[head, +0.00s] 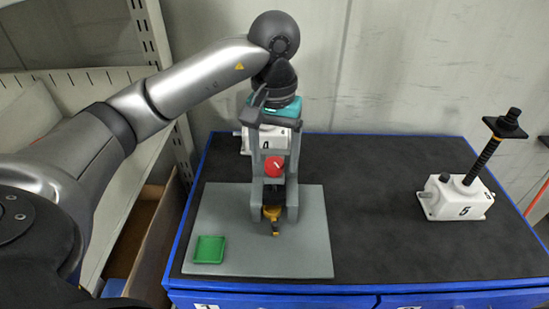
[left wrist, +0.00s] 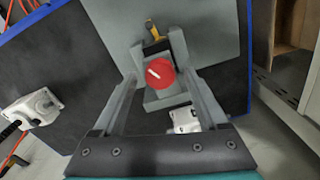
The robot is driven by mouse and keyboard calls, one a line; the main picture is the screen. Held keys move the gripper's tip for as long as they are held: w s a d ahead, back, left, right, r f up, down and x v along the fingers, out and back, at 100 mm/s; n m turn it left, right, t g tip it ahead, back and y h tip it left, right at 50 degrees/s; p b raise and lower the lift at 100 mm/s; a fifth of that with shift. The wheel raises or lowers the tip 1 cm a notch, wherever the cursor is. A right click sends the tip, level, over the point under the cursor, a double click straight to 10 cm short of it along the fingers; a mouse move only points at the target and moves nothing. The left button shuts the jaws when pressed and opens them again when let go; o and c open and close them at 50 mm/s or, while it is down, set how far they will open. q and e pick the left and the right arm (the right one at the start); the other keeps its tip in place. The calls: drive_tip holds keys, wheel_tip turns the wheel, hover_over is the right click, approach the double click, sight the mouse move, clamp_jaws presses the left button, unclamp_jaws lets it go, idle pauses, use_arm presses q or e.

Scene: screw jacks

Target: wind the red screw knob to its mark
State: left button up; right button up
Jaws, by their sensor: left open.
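The red screw knob (head: 274,166) sits on a grey stand on a grey baseplate (head: 305,250). In the left wrist view the knob (left wrist: 160,73) is round, with a short white line on its face. A yellow part (head: 272,212) lies below the knob; it shows beyond the knob in the wrist view (left wrist: 152,30). My left gripper (head: 275,160) comes down from above. It is open, with one grey finger on each side of the knob; I cannot tell whether they touch it. The target mark cannot be made out. My right gripper is not in view.
A green tray (head: 209,249) lies on the baseplate's front left. A white jack (head: 247,143) stands partly hidden behind my gripper. Another white jack (head: 458,199), with a tall black screw, stands at the right. The dark table top between them is clear. Shelving stands left.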

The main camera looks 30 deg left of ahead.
use_arm(q)
drive_tip(key=shift+f, duration=0.45)
clamp_jaws()
idle(0.4)
